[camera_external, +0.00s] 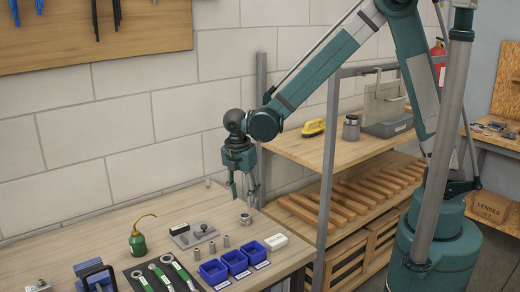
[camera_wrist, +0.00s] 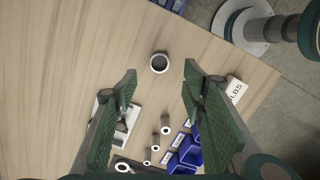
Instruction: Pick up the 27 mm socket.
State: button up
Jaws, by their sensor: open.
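A wide silver-grey socket (camera_external: 245,219) stands on the workbench below my gripper (camera_external: 243,200). In the wrist view this socket (camera_wrist: 159,63) shows as a round ring with a dark opening, between and just beyond my fingertips. No size marking is readable, but it looks the widest of the sockets. Narrower sockets stand in a row nearer the blue bins, such as one (camera_external: 226,241) also seen in the wrist view (camera_wrist: 165,130). My gripper (camera_wrist: 160,70) is open and empty, pointing down, with its fingers apart.
Blue bins (camera_external: 235,262), a white labelled block (camera_external: 275,241) and a grey plate with fittings (camera_external: 193,235) lie nearby. A green oil can (camera_external: 137,243) and wrenches on a black mat are farther left. A grey shelf post (camera_external: 330,150) stands right of my gripper. Bare wood surrounds the wide socket.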

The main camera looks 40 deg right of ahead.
aim_at(245, 217)
jog(key=shift+f, duration=1)
jog(key=shift+w+d+f, duration=0.1)
jog(key=shift+f, duration=1.15)
jog(key=shift+f, duration=0.1)
jog(key=shift+w+d+f, duration=0.1)
jog(key=shift+d+f, duration=0.15)
jog(key=shift+f, duration=1)
jog(key=shift+w+d+f, duration=0.1)
jog(key=shift+d+f, duration=0.1)
jog(key=shift+f, duration=1.05)
jog(key=c, duration=1)
